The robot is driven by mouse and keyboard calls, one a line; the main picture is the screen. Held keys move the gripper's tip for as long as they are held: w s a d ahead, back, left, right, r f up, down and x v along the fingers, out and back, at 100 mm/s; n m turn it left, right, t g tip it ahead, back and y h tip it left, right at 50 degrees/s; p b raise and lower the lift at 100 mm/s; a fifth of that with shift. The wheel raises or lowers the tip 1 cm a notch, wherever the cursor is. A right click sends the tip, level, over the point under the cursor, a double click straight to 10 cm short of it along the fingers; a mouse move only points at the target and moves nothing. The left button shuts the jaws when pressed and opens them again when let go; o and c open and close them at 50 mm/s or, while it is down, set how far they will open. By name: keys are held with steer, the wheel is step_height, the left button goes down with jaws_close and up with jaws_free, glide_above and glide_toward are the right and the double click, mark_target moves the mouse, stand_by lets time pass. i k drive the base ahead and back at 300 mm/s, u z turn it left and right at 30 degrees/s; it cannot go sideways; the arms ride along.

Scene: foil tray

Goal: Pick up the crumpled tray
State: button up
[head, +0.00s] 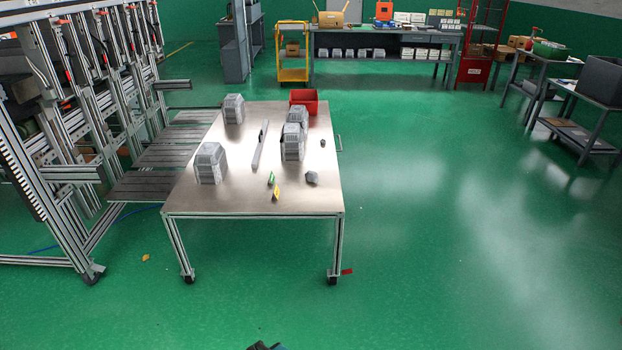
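A small dark grey crumpled piece (312,178) lies on the front right part of the metal-topped table (240,200). It looks like the crumpled tray, but it is too small to be sure. A smaller dark piece (323,143) lies farther back near the right edge. My gripper cannot be made out; only a dark tip of what may be my own arm shows at the bottom edge of the head view.
Grey ribbed blocks (211,163), a long grey bar (260,146), a red bin (304,101) and small green and yellow pieces (276,192) share the table. An aluminium frame (60,130) stands at left. The green floor is open in front and at right.

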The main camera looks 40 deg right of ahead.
mark_target(311, 176)
steer(key=i, duration=1.4)
